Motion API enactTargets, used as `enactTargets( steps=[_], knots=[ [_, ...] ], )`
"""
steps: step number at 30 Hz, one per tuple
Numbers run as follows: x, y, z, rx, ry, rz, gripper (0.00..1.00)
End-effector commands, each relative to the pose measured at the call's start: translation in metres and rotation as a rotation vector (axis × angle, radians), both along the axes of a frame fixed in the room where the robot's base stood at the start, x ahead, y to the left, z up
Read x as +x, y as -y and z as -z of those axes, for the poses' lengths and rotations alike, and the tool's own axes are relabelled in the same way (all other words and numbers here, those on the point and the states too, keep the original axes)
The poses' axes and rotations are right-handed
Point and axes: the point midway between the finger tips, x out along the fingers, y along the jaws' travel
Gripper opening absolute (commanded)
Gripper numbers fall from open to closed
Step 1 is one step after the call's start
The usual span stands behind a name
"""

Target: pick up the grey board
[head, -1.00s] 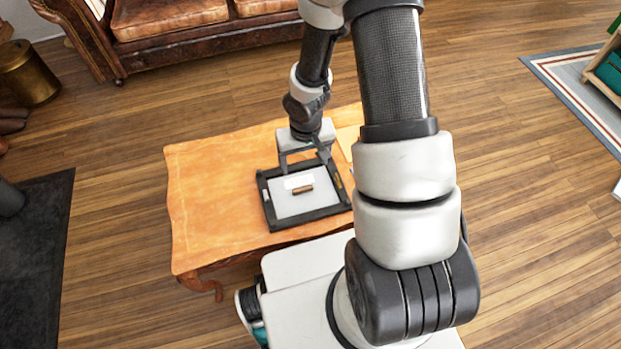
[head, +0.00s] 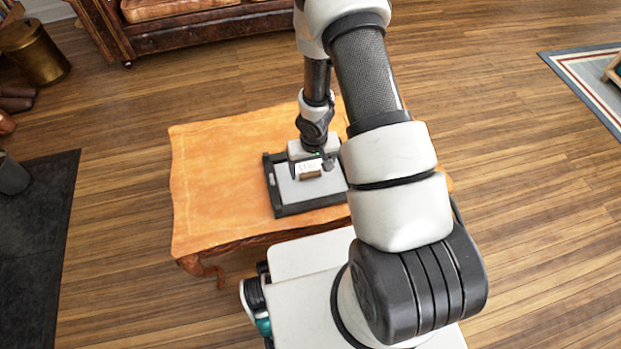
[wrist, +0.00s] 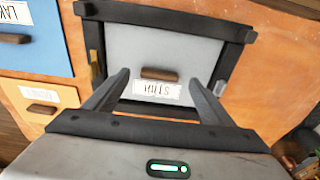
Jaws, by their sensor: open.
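The grey board (head: 287,192) lies flat inside a dark frame (head: 308,206) on the orange wooden table. In the wrist view the grey board (wrist: 130,45) bears a brown handle (wrist: 160,74) and a white label (wrist: 157,90). My gripper (head: 311,172) is over the board, pointing down. In the wrist view my gripper (wrist: 157,76) is open, with one finger to each side of the handle and nothing held. Whether the fingertips touch the board I cannot tell. My arm hides the board's right part in the head view.
The table (head: 220,180) is clear left of the frame. In the wrist view, a blue panel (wrist: 40,45) and an orange panel (wrist: 62,110) with labels and handles lie beside the frame. A leather sofa (head: 170,35) stands behind; a brass bin (head: 35,52) is far left.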

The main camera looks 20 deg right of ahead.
Motion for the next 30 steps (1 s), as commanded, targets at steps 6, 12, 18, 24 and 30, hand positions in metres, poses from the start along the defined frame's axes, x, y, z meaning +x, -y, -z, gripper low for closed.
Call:
enactTargets(
  steps=[6,12,18,24,30],
  knots=[
    [0.008,0.000,0.032,-0.001,-0.002,-0.001,0.77],
    [0.010,0.000,0.035,0.000,0.001,0.001,0.77],
    [0.009,0.000,0.035,0.000,0.000,0.000,0.61],
    [0.009,0.000,0.035,0.000,0.000,0.000,0.28],
    [0.009,0.000,0.034,0.000,0.001,0.000,0.28]
  ],
)
